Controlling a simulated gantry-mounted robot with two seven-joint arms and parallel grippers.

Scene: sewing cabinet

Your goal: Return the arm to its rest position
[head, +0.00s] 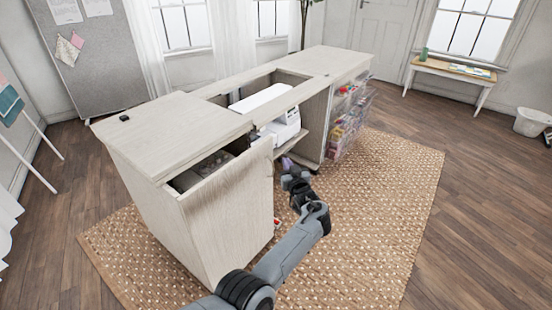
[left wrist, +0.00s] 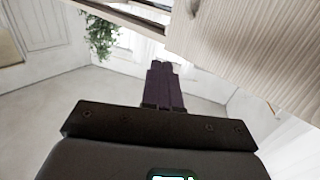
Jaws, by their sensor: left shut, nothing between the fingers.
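My left gripper (head: 288,166) is raised in front of the sewing cabinet (head: 232,206), near the open middle section where the sewing machine sits. In the left wrist view its dark fingers (left wrist: 163,84) are together with nothing between them. The cabinet's pale wood panel (left wrist: 240,45) fills the upper right of that view, and I cannot tell whether the fingers touch it. My left arm reaches in from the bottom of the head view. My right gripper is in neither view.
A white sewing machine (head: 275,115) sits in the cabinet's middle opening. A drawer (head: 201,170) at the near left is partly open. Clear bins (head: 347,121) hang on the right side. The woven rug (head: 375,215) has free room to the right. A bench (head: 452,71) stands by the window.

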